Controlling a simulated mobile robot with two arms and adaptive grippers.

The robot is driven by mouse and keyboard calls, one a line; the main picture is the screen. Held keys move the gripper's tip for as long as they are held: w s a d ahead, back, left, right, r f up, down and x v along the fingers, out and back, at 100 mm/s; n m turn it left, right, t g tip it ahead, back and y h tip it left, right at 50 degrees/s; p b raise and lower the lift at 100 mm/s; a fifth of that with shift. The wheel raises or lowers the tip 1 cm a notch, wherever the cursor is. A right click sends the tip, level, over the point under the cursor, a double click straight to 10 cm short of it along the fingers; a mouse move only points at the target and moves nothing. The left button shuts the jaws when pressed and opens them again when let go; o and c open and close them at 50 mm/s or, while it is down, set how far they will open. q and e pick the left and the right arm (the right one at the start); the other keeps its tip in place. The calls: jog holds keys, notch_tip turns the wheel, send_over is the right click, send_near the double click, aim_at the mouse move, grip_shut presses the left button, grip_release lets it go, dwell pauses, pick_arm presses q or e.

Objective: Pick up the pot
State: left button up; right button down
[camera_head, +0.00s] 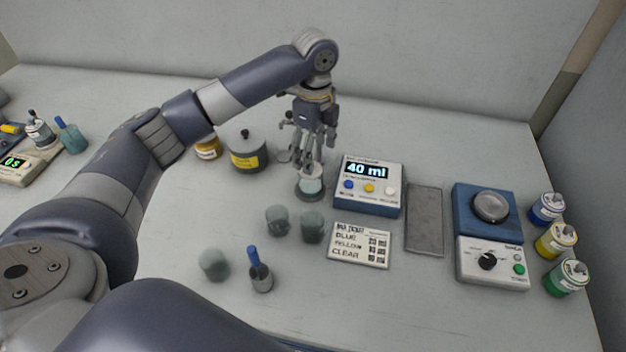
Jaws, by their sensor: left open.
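A dark grey lidded pot (247,158) with a black knob and a yellow label stands at the back, left of my left gripper. My left gripper (309,170) points down and is open, with its fingertips over a small round container (310,190) with a pale top and dark base. The fingers partly cover this container, and I cannot tell whether they touch it. My right gripper is not in view.
A dispenser box reading 40 ml (368,204) stands close right of my gripper. Grey cups (312,227), a label card (359,246) and a blue-handled brush (260,270) are in front. A grey mat (425,222), a blue scale (474,228) and paint jars (556,240) are right.

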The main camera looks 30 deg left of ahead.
aim_at(312, 177)
pick_arm(q)
notch_tip(312, 177, down, 3)
jog(key=shift+s+r, duration=0.15)
jog(key=shift+f, duration=0.35)
jog(key=f, duration=0.3)
jog(key=f+p, duration=0.1)
jog(key=f, duration=0.1)
jog(key=shift+s+a, duration=0.2)
jog(key=shift+s, duration=0.05)
jog(key=shift+f, duration=0.2)
jog(key=shift+c, duration=1)
jog(key=c, duration=0.9)
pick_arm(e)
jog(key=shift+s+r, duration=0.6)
